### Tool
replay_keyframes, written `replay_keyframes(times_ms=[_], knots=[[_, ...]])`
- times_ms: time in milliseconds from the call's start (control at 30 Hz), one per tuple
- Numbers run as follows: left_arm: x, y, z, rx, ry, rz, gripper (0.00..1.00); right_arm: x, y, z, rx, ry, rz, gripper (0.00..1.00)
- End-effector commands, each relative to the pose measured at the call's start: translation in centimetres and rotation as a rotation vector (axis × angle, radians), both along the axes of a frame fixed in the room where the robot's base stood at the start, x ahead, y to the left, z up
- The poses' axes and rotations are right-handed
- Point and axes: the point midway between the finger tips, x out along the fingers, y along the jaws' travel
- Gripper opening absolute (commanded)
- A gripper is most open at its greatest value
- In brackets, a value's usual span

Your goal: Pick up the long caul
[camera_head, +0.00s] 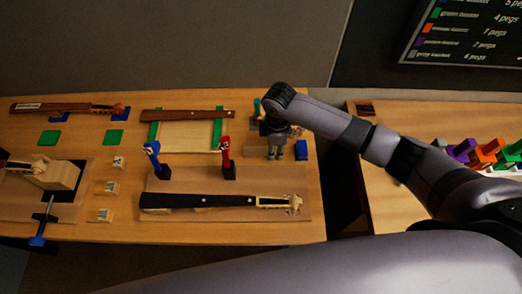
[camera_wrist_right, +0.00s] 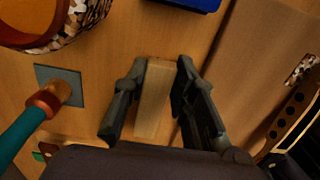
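My right gripper (camera_head: 275,152) points down at the right end of the bench, and its fingers also show in the right wrist view (camera_wrist_right: 162,88). A pale wooden block (camera_wrist_right: 153,105), which looks like the long caul, lies between the fingers. Both fingers are drawn in close against its sides, and it looks gripped. Whether it is clear of the bench top cannot be told. In the head view the gripper hides the block. My left gripper is not in view.
Beside the gripper are a teal-handled tool (camera_wrist_right: 28,125), a round mosaic-rimmed pot (camera_wrist_right: 62,28) and a blue tray (camera_head: 301,150). Red (camera_head: 226,155) and blue (camera_head: 152,155) clamps stand left, behind a dark fingerboard (camera_head: 215,201). A gap separates the bench from the right table.

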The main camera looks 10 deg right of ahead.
Motion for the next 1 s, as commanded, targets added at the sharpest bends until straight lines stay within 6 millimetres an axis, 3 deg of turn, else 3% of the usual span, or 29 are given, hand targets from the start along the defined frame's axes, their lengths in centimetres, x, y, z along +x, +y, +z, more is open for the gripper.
replay_keyframes(times_ms=[300, 667, 867, 1000], knots=[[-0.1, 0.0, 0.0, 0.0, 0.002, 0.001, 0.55, 0.0, 0.0, 0.0, 0.0, 0.0, 0.0, 0.02], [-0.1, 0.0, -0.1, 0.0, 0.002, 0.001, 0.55, 0.1, 0.0, 0.5, 0.002, -0.002, 0.0, 0.01], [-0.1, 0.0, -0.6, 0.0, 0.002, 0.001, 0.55, 0.1, 0.0, 2.9, 0.001, -0.004, 0.001, 0.01], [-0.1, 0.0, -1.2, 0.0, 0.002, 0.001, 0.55, 0.2, 0.0, 6.2, 0.002, -0.006, 0.002, 0.01]])
